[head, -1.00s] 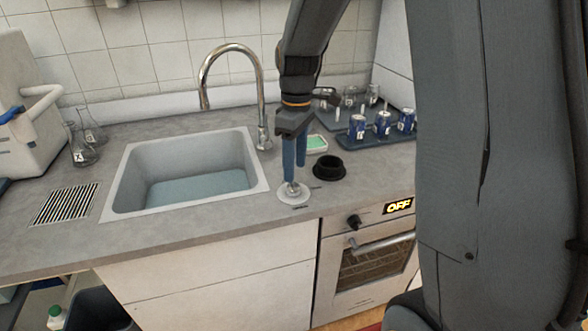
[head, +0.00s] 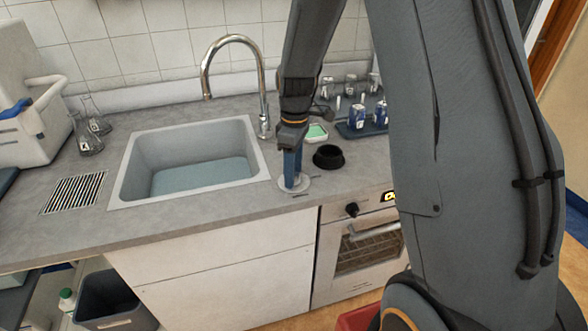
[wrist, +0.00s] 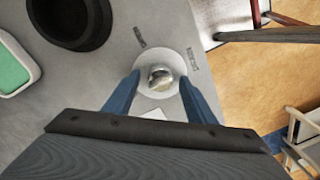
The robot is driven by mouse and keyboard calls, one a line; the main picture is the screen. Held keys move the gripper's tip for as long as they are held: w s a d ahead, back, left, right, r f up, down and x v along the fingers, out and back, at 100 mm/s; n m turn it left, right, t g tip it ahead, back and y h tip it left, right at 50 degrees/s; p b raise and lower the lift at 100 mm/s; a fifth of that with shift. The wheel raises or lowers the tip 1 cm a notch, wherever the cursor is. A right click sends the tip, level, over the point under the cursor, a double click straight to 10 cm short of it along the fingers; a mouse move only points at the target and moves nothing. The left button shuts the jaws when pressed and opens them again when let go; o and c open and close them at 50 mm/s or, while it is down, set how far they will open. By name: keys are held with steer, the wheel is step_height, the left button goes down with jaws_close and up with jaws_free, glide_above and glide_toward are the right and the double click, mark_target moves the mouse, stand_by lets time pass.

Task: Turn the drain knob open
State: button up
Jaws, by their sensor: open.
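The drain knob is a shiny metal knob (wrist: 160,76) on a pale round plate (head: 303,190) set in the grey counter, right of the sink (head: 190,165). Two small markings lie on the counter beside the plate in the wrist view; I cannot read them. My gripper (head: 293,182) points down over the plate in the head view and hides the knob there. In the wrist view my gripper (wrist: 160,85) is open, with one blue finger on each side of the knob. I cannot tell whether the fingers touch it. The sink holds water.
A black round holder (head: 328,157) and a green-filled tray (head: 316,132) stand close behind and right of the plate. A chrome faucet (head: 264,100) rises behind. Blue cans (head: 357,114) and glassware stand farther back. The oven (head: 360,240) is below the counter's front edge.

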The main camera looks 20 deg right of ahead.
steer(key=c, duration=1)
steer(key=shift+m, duration=0.3)
steer(key=m, duration=0.3)
steer(key=shift+r+m+p, duration=0.1)
steer(key=shift+m+p, duration=0.2)
steer(key=shift+p, duration=0.1)
steer(key=m, duration=0.4)
steer(key=shift+d+m+p, duration=0.1)
steer(key=shift+m+p, duration=0.2)
steer(key=shift+p, duration=0.1)
steer(key=m+p, duration=0.1)
steer(key=m, duration=0.3)
steer(key=shift+t, duration=0.4)
steer(key=m+p, duration=0.1)
steer(key=m, duration=0.4)
steer(key=shift+d, duration=0.1)
